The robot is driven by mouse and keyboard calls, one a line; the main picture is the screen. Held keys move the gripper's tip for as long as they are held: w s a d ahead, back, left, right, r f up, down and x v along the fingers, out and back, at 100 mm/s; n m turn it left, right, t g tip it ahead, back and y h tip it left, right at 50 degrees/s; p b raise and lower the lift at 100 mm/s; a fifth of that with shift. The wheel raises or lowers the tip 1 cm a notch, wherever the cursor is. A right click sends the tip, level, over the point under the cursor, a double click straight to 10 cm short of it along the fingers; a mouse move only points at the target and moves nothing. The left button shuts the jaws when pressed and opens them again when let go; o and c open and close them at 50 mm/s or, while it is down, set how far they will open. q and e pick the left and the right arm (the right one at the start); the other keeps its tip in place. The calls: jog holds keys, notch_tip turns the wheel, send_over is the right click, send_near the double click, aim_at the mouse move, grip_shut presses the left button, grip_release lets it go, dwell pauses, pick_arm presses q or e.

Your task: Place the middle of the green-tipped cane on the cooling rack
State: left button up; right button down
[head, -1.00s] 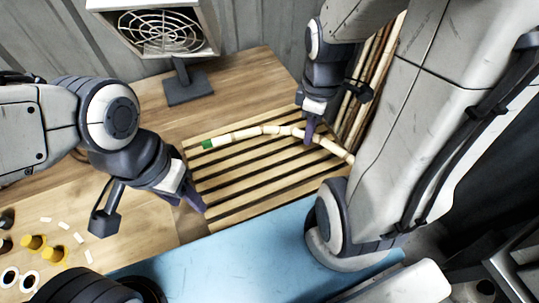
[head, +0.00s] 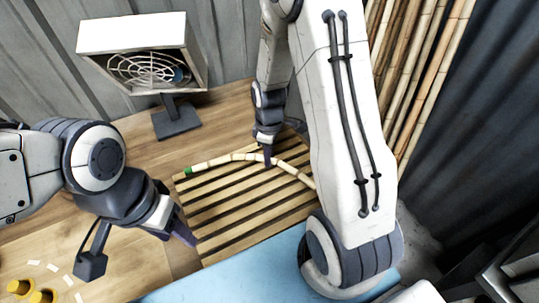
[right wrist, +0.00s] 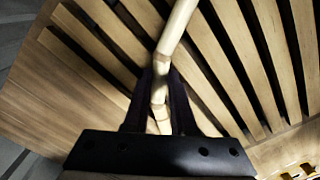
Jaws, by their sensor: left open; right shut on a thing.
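The green-tipped cane (head: 222,160) is pale, jointed and bent in an arc over the slatted wooden cooling rack (head: 240,215). Its green tip is at the rack's left edge, and its other end passes behind my right arm. My right gripper (head: 267,162) is shut on the cane near its middle, over the rack's far part. In the right wrist view the cane (right wrist: 177,28) runs between the two fingers, over the slats. Whether the cane touches the slats is unclear. My left gripper (head: 183,228) is open and empty by the rack's left edge.
A fan (head: 145,68) on a dark stand is at the back left. Bamboo poles (head: 425,70) lean at the right. A blue mat (head: 225,280) lies in front of the rack. Yellow pegs (head: 30,291) are at the lower left.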

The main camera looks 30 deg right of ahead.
jog(key=shift+f, duration=0.35)
jog(key=shift+f, duration=0.15)
jog(key=c, duration=0.7)
grip_release()
jog(key=shift+c, duration=0.2)
notch_tip(320, 180, up, 12)
jog(key=b, duration=0.1)
jog(key=s+a+r, duration=0.4)
jog(key=s+a, duration=0.5)
jog(key=a, duration=0.4)
jog(key=s+a+r+m+y, duration=0.1)
jog(key=s+a, duration=0.3)
jog(key=s, duration=0.6)
jog(key=shift+s+a+m, duration=0.2)
jog(key=shift+s+m, duration=0.15)
jog(key=shift+m, duration=0.25)
